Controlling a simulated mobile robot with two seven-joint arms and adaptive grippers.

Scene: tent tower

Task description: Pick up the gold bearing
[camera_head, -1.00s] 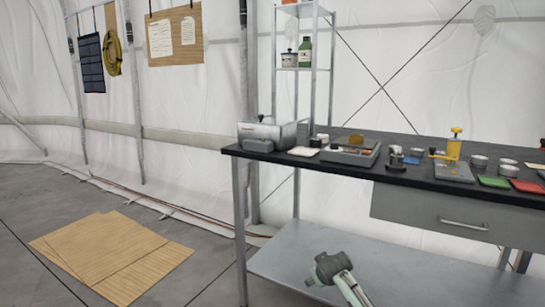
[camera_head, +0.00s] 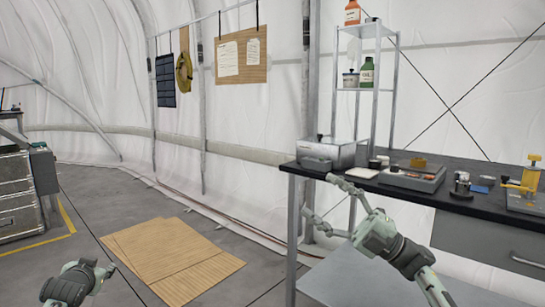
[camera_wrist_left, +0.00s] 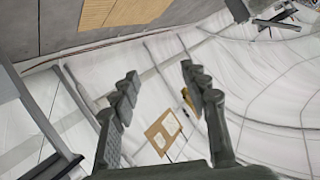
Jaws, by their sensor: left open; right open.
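I cannot pick out the gold bearing with certainty. A small gold-coloured piece (camera_head: 418,162) sits at the back of the grey parts tray (camera_head: 413,181) on the workbench, too small to identify. My right gripper (camera_head: 318,197) is open and empty, in front of the bench's left end in the head view. My left gripper (camera_head: 102,270) is low at the lower left, over the floor and far from the bench. In the left wrist view its fingers (camera_wrist_left: 160,75) are apart with nothing held, and the tent wall shows beyond them.
The black bench top (camera_head: 455,193) carries a metal box (camera_head: 333,153) at its left end and a yellow press (camera_head: 528,178) at right. A wire-frame shelf (camera_head: 376,90) stands behind. Boards (camera_head: 170,255) lie on the floor. A cabinet (camera_head: 18,195) stands at far left.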

